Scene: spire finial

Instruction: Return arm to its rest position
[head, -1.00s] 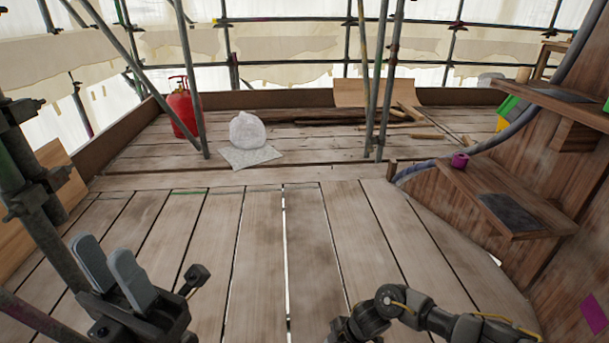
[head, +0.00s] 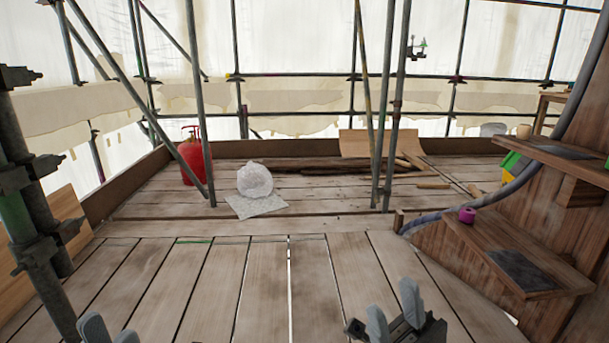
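My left gripper (head: 110,330) is at the bottom left edge. Only its two grey fingertips show, with a gap between them and nothing in it. My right gripper (head: 394,312) is at the bottom, right of centre, with its two grey fingers pointing up and spread apart. It is empty. Both grippers are over the plank deck (head: 265,285), and neither appears to touch anything. The rest of both arms is mostly out of view.
Wooden steps (head: 520,245) with a magenta roll (head: 467,215) stand at the right. Scaffold poles (head: 30,190) rise at the left. The middle deck is clear.

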